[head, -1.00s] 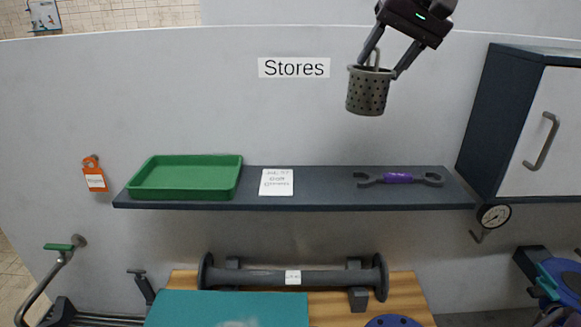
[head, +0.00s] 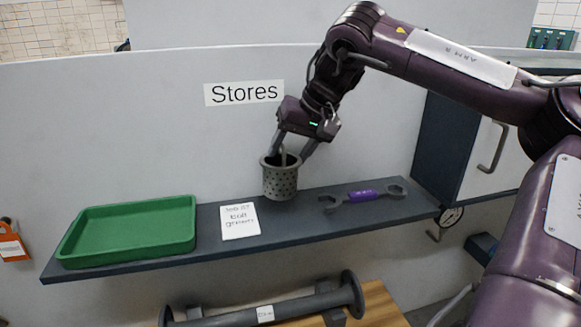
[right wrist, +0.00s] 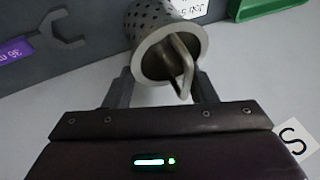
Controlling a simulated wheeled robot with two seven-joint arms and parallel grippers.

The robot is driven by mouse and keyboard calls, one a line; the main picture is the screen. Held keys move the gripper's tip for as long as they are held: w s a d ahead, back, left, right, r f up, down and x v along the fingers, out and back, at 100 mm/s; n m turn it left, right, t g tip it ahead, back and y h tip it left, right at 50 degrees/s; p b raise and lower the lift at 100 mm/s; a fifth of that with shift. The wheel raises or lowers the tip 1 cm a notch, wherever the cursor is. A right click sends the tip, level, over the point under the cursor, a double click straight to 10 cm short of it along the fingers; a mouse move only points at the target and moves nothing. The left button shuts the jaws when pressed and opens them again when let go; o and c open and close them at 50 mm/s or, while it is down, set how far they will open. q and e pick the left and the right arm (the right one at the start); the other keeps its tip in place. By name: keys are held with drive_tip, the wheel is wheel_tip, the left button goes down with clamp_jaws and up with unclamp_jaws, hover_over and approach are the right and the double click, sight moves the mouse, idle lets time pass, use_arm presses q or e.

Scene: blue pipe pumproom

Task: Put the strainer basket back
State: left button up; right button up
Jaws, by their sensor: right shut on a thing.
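The strainer basket (head: 280,182) is a grey, perforated metal cup with a bar handle on top. It is upright at the shelf (head: 310,199), between the white card and the wrench. I cannot tell whether its base touches the shelf. My right gripper (head: 292,150) is above it, shut on the basket with a finger on either side of its rim. The right wrist view shows the basket's open end (right wrist: 168,55) and handle between the fingers (right wrist: 165,85). My left gripper is in no view.
A green tray (head: 128,262) is at the shelf's left, with a white card (head: 240,221) beside it. A wrench with a purple grip (head: 362,196) lies to the right. A cabinet (head: 480,165) borders the shelf's right end. A flanged pipe (head: 300,305) lies below.

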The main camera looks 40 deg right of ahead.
sight(300, 160)
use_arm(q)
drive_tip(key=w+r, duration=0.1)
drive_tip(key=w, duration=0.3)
use_arm(e)
drive_tip(key=shift+s+f+p, duration=0.2)
drive_tip(key=shift+f+p, duration=0.15)
drive_tip(key=shift+f, duration=0.85)
wheel_tip(300, 160, down, 2)
drive_tip(key=shift+s+d+f+p, duration=0.1)
drive_tip(key=shift+f+p, duration=0.15)
drive_tip(key=shift+p, duration=0.05)
drive_tip(key=o, duration=1.2)
drive_tip(key=shift+o, duration=1.2)
drive_tip(key=shift+s+d+r+b, duration=0.1)
drive_tip(key=shift+r+b, duration=0.25)
drive_tip(key=shift+b, duration=0.1)
use_arm(q)
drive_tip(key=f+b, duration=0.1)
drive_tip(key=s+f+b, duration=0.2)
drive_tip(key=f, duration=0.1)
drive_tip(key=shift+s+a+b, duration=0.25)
drive_tip(key=shift+b, duration=0.15)
use_arm(e)
drive_tip(key=v, duration=1.1)
drive_tip(key=shift+s+r, duration=0.1)
